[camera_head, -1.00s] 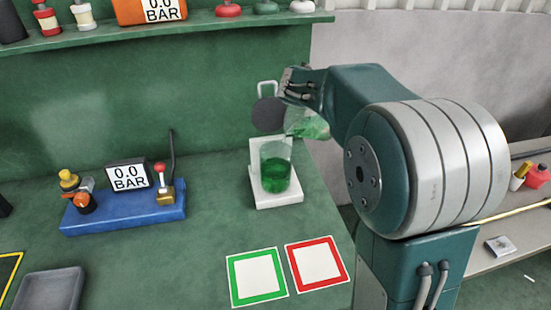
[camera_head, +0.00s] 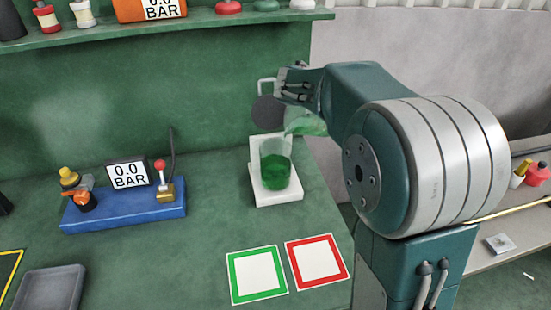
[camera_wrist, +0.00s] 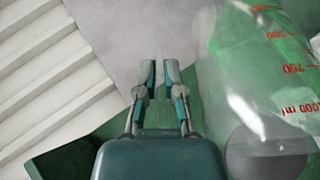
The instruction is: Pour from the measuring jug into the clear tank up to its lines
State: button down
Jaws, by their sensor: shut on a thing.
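The measuring jug (camera_head: 308,124) is clear with green liquid in it. It is held tilted above and right of the tank, partly hidden behind my arm in the head view. Its red markings show in the wrist view (camera_wrist: 285,70). My gripper (camera_head: 292,84) is shut on the jug; the exact grip is hard to see, and its fingers (camera_wrist: 160,80) show close together in the wrist view. The clear tank (camera_head: 275,163) stands upright on a white stand, with green liquid in its lower part. Its lines are too small to tell. No stream is clearly visible.
The white stand (camera_head: 288,197) sits near the bench's right edge. A blue base (camera_head: 125,212) with valves and a gauge is at left. Green (camera_head: 257,276) and red (camera_head: 317,261) framed squares lie in front. A shelf (camera_head: 190,26) runs behind. A grey tray (camera_head: 50,291) is front left.

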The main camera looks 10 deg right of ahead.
jog(key=shift+s+a+r+h+p, duration=0.1)
jog(key=shift+a+r+h+p, duration=0.35)
jog(key=shift+p, duration=0.35)
dwell(1.0)
jog(key=shift+d, duration=0.15)
jog(key=shift+w+d+f+g+y, duration=0.15)
jog(key=shift+d+f+y, duration=0.3)
jog(key=shift+f+y, duration=0.15)
jog(key=shift+w+d+f+g+y, duration=0.1)
jog(key=shift+d+f+g+y, duration=0.05)
jog(key=shift+d+f+y, duration=0.35)
jog(key=shift+d+f+m+y, duration=0.2)
jog(key=shift+m+y, duration=0.1)
jog(key=shift+y, duration=0.15)
jog(key=shift+w+d+b, duration=0.1)
jog(key=shift+d+b, duration=0.05)
jog(key=shift+b, duration=0.2)
jog(key=shift+w+d+f+g+y+b, duration=0.1)
jog(key=shift+d+f+g+y+b, duration=0.2)
jog(key=shift+f+g+y, duration=0.3)
jog(key=shift+f, duration=0.15)
